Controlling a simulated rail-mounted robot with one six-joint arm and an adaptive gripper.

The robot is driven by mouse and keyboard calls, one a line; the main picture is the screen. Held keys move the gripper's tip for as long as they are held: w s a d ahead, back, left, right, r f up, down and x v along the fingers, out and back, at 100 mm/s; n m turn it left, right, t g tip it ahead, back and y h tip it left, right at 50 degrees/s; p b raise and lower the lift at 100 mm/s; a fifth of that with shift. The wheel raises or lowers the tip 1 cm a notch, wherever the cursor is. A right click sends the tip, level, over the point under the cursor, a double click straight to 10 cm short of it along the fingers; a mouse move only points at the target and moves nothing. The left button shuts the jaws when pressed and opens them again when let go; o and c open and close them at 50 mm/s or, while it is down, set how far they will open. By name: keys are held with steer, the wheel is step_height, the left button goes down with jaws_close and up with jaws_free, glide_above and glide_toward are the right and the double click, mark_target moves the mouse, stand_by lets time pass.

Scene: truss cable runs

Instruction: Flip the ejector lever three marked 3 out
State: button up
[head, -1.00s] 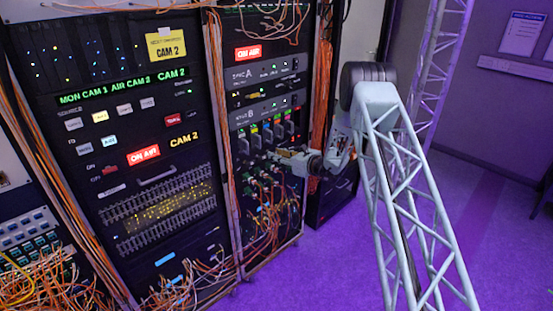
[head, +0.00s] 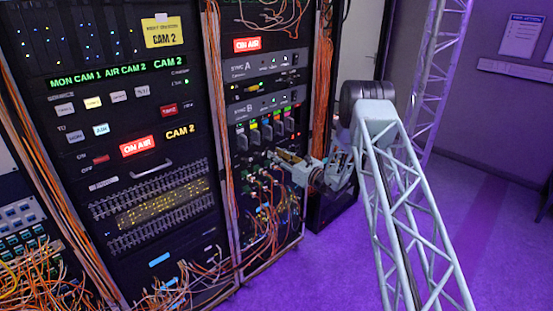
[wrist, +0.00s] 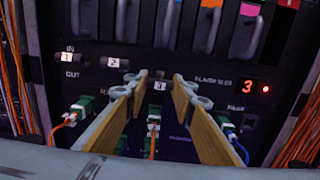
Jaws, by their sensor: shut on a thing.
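The ejector lever three (wrist: 154,87), with a white tag marked 3, shows in the wrist view between the two fingers of my gripper (wrist: 160,77). The gripper is shut on it; the fingertips hide part of the lever. Its tag sits lower than those of lever one (wrist: 63,57) and lever two (wrist: 113,62), around the level of the OUT lettering. Levers one and two stand near the IN lettering at left. In the head view my gripper (head: 277,156) is against the rack panel, below the row of player slots; the lever is too small to make out there.
Green connectors (wrist: 82,108) with orange and blue cables hang below the levers. A red display (wrist: 244,85) reads 3 at right. Dark slot units (wrist: 165,22) line the panel above. Orange cable bundles (head: 320,85) run down the rack edge.

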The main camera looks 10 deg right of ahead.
steer(key=shift+f+t+b, duration=0.3)
steer(key=shift+f+b, duration=0.1)
steer(key=shift+b, duration=0.2)
steer(key=f+t+y+b, duration=0.1)
steer(key=t+b, duration=0.1)
steer(key=b, duration=0.3)
steer(key=shift+w+a+f+y, duration=0.1)
steer(key=shift+w+f+y, duration=0.05)
steer(key=shift+y, duration=0.25)
steer(key=o, duration=0.6)
steer(key=v, duration=1.2)
steer(key=shift+f, duration=0.2)
steer(key=shift+w+a, duration=0.1)
